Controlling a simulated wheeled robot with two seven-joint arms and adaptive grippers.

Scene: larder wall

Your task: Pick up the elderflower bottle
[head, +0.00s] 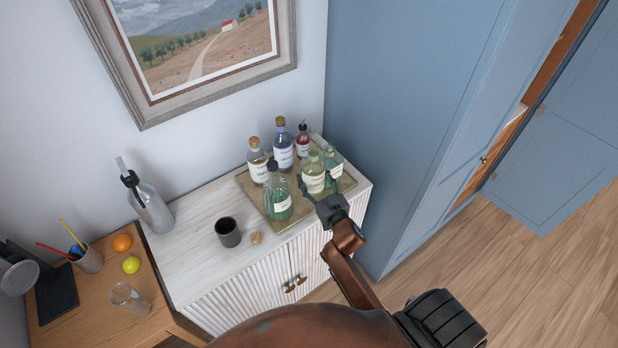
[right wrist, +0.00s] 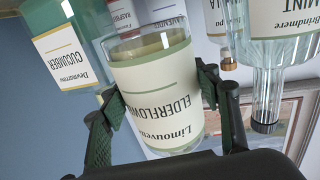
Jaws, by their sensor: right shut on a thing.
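The elderflower bottle (head: 314,176), clear glass with a cream label, is in the tray area on the white cabinet. In the right wrist view the elderflower bottle (right wrist: 165,95) appears upside down, its label facing the camera. My right gripper (head: 320,192) reaches it from the front right and is shut on it. In the right wrist view the fingers (right wrist: 160,105) are on either side of the bottle. I cannot tell whether its base is clear of the tray. My left gripper is not in view.
The tray (head: 286,226) holds other bottles: cucumber (right wrist: 62,45) close beside, mint (right wrist: 285,45), a blue-tinted one (head: 283,152) and a small red one (head: 302,141). A dark cup (head: 228,233) stands front left. A tall blue cupboard (head: 400,110) borders the right.

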